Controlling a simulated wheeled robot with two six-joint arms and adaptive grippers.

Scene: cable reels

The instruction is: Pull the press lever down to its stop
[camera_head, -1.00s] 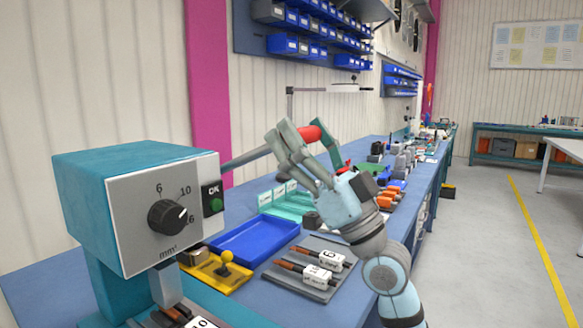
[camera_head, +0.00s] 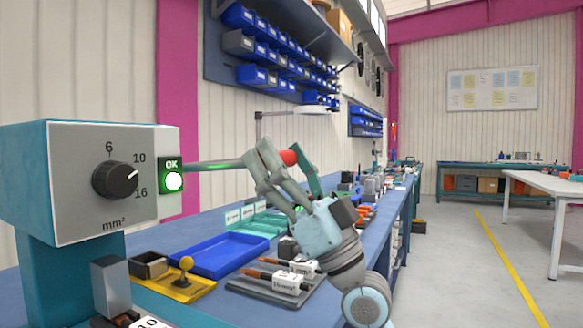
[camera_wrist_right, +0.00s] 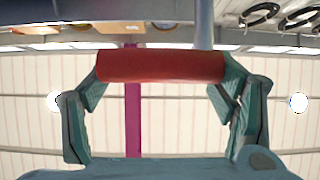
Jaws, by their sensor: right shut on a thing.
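The press (camera_head: 60,185) is a teal box with a grey front, a dark dial (camera_head: 115,180) and a green OK lamp (camera_head: 173,181), which is lit. Its thin grey lever (camera_head: 222,164) runs right, nearly level with a slight upward tilt, to a red handle (camera_head: 289,157). My right gripper (camera_head: 284,160) is shut on the red handle. In the right wrist view the handle (camera_wrist_right: 160,66) lies crosswise between the two fingers. Most of the handle is hidden behind the fingers in the head view. My left gripper is not in view.
On the blue bench below stand a blue tray (camera_head: 238,251), a yellow fixture with a knob (camera_head: 183,276), and a grey tray (camera_head: 262,291) with marked cable pieces. Teal bins stand behind. Blue bins hang on the wall.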

